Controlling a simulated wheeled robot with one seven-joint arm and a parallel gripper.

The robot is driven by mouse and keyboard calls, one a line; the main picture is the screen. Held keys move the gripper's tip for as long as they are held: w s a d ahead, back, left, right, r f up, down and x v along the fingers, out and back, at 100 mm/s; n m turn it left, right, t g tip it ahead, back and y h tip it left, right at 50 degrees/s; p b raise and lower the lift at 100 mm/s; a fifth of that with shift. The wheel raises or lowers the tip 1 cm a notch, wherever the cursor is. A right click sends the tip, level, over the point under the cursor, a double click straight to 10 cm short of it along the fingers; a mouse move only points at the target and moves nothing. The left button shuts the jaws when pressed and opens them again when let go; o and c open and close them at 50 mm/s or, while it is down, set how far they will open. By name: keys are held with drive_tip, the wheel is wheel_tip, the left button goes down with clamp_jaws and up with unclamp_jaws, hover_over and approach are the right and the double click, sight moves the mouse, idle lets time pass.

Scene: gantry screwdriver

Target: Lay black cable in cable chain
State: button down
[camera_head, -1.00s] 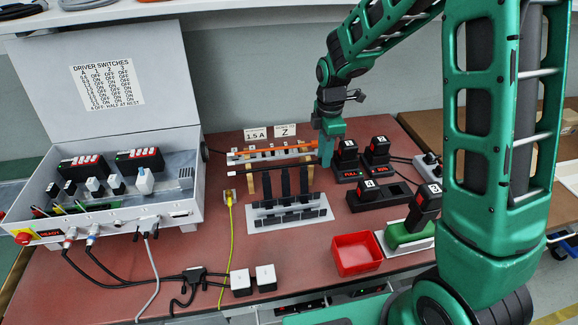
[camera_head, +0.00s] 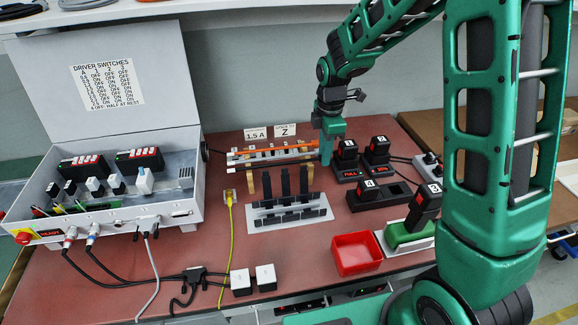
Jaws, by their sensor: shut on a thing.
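The black cable (camera_head: 275,164) is a thin, straight dark rod with a pale left tip. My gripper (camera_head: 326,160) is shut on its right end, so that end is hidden. The cable is roughly level and appears just above two wooden rests (camera_head: 250,182); I cannot tell whether it touches them. The cable chain (camera_head: 262,219) lies in front on a grey plate, with several black flaps standing upright. An orange cable (camera_head: 285,149) lies behind, along a light rack.
Black modules in sockets (camera_head: 370,190) stand right of the chain. A red bin (camera_head: 357,254) and a green tool holder (camera_head: 408,240) are at the front right. An open grey control box (camera_head: 110,215) stands left. A yellow cable (camera_head: 231,240) crosses the red table.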

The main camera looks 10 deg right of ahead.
drive_tip(key=shift+r, duration=1.75)
